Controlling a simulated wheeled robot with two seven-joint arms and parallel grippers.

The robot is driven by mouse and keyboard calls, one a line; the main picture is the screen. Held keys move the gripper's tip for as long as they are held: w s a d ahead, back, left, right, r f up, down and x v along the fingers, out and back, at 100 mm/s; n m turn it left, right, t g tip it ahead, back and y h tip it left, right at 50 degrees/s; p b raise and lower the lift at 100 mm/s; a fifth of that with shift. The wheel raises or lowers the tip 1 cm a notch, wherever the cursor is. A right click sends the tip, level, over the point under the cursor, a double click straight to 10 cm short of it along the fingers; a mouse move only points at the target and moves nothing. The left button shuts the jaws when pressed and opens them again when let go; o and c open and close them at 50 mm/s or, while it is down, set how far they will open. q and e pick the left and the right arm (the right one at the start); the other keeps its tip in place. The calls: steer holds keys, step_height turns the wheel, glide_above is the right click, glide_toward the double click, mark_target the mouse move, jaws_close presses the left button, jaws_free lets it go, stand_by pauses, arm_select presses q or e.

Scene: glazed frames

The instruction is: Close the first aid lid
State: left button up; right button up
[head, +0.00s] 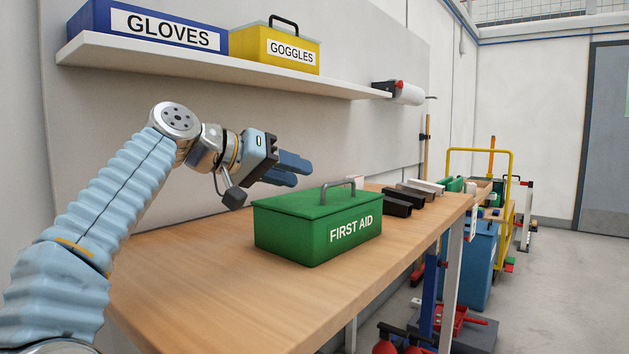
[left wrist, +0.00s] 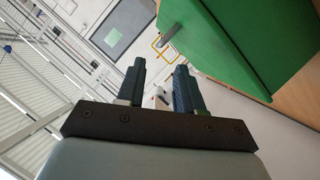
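The green first aid box (head: 318,232) stands upright on the wooden workbench, its white label facing me. Its lid (head: 290,204) looks down flat on the box, with a grey handle (head: 338,184) on top. I see no gap between lid and body. My left gripper (head: 300,171) is just above and behind the box's left part, its fingers pointing right, apart and empty. In the left wrist view the two dark fingers (left wrist: 160,72) have a clear gap, and the green box (left wrist: 215,45) shows at the upper right. My right gripper is not in view.
The wooden workbench (head: 210,270) is clear in front and left of the box. Dark and light bins (head: 410,195) stand behind it to the right. A wall shelf (head: 220,68) above carries a blue gloves box (head: 150,25) and a yellow goggles box (head: 275,47).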

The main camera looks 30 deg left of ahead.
arm_select(q)
steer(key=v, duration=0.6)
steer(key=shift+s, duration=0.2)
steer(key=shift+a+r, duration=0.1)
